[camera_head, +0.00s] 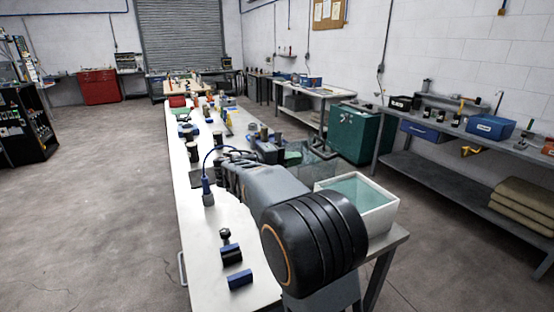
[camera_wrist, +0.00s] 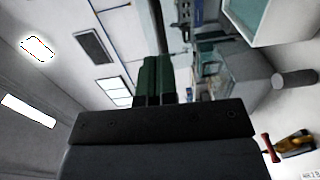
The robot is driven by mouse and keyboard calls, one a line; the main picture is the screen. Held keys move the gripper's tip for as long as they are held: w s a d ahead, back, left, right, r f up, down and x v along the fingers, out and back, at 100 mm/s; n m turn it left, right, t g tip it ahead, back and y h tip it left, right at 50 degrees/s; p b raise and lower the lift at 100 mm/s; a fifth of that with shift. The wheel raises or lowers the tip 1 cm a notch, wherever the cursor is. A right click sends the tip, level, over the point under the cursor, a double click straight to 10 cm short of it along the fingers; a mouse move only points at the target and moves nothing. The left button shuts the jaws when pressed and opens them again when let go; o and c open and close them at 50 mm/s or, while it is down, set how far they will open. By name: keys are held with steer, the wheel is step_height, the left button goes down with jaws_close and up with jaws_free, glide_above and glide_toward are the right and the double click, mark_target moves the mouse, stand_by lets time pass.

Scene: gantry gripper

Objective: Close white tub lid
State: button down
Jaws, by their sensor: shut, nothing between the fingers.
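A white tub (camera_head: 384,218) stands at the right edge of the long white bench, partly behind my arm in the head view. Its top shows a pale teal surface inside a white rim; I cannot tell whether this is the inside or a lid. A white-rimmed, teal box that looks like the tub shows at the upper right of the wrist view (camera_wrist: 258,38). My gripper (camera_wrist: 154,62) has dark green fingers close together, shut and empty. It is apart from the tub. In the head view my arm hides much of the gripper.
A clear bin (camera_head: 318,163) stands just beyond the tub. Dark blue blocks (camera_head: 240,279) and a blue-topped tool (camera_head: 207,192) are on the near bench. Many small items crowd the far bench. A green cabinet (camera_head: 361,135) stands to the right. Open floor lies left.

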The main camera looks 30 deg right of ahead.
mark_target(316, 154)
steer(key=shift+s+d+p, duration=0.2)
steer(key=shift+d+p, duration=0.3)
steer(key=shift+d, duration=1.95)
